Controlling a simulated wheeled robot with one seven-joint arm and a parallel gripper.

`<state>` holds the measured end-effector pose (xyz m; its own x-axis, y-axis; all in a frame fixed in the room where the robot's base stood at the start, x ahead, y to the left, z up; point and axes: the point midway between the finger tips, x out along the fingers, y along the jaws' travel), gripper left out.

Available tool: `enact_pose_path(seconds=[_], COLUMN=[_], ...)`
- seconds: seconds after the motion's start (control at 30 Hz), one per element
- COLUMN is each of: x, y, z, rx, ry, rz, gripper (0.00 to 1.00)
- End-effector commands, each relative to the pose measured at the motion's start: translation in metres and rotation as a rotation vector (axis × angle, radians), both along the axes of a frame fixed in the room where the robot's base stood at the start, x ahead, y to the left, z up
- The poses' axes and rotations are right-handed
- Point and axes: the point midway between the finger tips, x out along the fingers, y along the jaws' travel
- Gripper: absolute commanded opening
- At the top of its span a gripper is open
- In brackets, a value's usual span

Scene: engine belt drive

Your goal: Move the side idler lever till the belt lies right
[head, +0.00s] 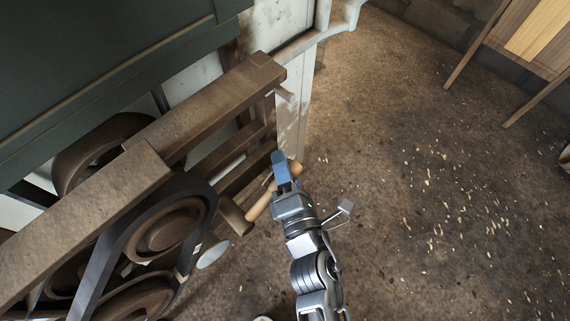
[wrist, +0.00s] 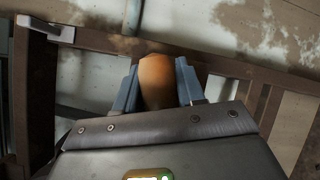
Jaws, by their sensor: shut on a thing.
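My gripper (head: 283,176) has blue fingers and is shut on the side idler lever by its orange-tan wooden handle (head: 258,205). In the wrist view the handle's rounded end (wrist: 156,80) sits between the two fingers. The handle runs down left to a brown part (head: 233,216) at the side of the machine. The dark grey belt (head: 101,262) runs around brown pulleys (head: 164,230) at the lower left. The lower part of the belt is cut off by the picture edge, and I cannot tell how it lies on every pulley.
A heavy brown frame beam (head: 205,110) stands above the pulleys and left of my gripper. A short pale peg (head: 284,94) sticks out near its end. A pale disc (head: 212,252) is beside the belt. The littered floor to the right is open; a wooden table (head: 530,40) stands far right.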

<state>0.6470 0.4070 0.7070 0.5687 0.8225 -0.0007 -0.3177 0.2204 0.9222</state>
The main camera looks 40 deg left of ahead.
Motion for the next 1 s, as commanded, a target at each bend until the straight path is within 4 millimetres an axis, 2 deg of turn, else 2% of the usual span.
enact_pose_path(seconds=[0.13,0.5,0.83,0.87,1.0], x=[0.000,-0.001,-0.002,-0.002,-0.002], y=[0.000,-0.001,-0.001,-0.001,-0.001], z=[-0.003,-0.031,-0.034,-0.034,-0.034], rx=[0.000,0.016,0.018,0.019,0.018], ry=[0.052,0.236,0.244,0.244,0.243], rz=[0.000,-0.001,-0.001,-0.001,-0.001], gripper=[0.00,0.00,0.00,0.41,0.54])
